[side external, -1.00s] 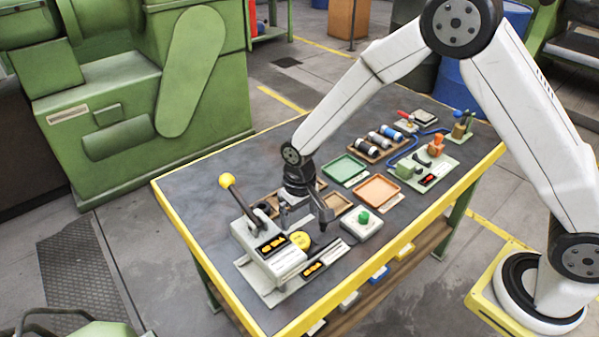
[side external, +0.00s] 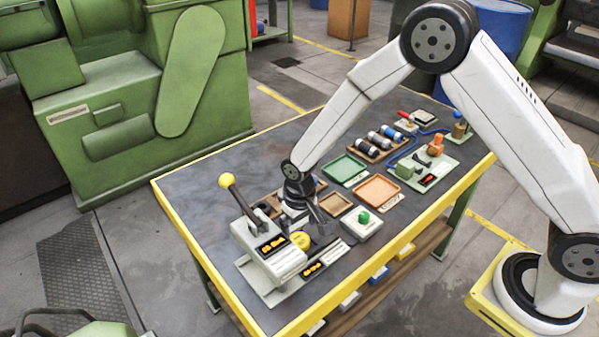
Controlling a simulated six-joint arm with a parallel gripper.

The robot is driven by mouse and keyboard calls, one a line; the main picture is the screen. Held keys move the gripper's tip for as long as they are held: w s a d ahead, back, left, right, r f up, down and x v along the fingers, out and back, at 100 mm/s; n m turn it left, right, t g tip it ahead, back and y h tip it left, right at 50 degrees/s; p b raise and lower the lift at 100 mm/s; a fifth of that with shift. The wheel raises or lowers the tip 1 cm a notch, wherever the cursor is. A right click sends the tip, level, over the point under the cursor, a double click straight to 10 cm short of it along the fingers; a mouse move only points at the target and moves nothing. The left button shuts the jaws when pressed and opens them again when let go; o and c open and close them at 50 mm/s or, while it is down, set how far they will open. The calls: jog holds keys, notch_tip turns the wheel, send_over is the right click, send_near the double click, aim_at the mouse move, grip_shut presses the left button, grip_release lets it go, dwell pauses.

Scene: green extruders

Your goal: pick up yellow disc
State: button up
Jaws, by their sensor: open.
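The yellow disc (side external: 301,240) lies on the grey and white lever press (side external: 270,253) near the left end of the table. Only part of the disc shows; the press body and my gripper's fingers come close to it in the picture. My gripper (side external: 302,222) is open and empty. It points down just above and behind the disc. I cannot tell whether a finger touches the disc. The lever with a yellow ball knob (side external: 226,181) rises at the left of my gripper.
A white box with a green button (side external: 363,220) stands right of the press. A green tray (side external: 344,168), an orange tray (side external: 376,191) and a rack of cylinders (side external: 378,142) lie farther along the table. The table's left end is clear.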

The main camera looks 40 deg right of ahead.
aim_at(300, 240)
jog(key=shift+s+a+f, duration=0.1)
jog(key=shift+f, duration=2)
jog(key=c, duration=1.3)
jog(key=shift+r, duration=0.15)
jog(key=shift+r, duration=0.9)
jog(key=s+r, duration=0.1)
jog(key=r, duration=0.1)
jog(key=s+r, duration=0.2)
jog(key=s+d+r, duration=0.1)
jog(key=r, duration=0.1)
jog(key=shift+s+r, duration=0.35)
jog(key=shift+r, duration=0.05)
jog(key=shift+c, duration=0.2)
jog(key=s+d+r, duration=0.2)
jog(key=s+r, duration=0.2)
jog(key=s, duration=0.5)
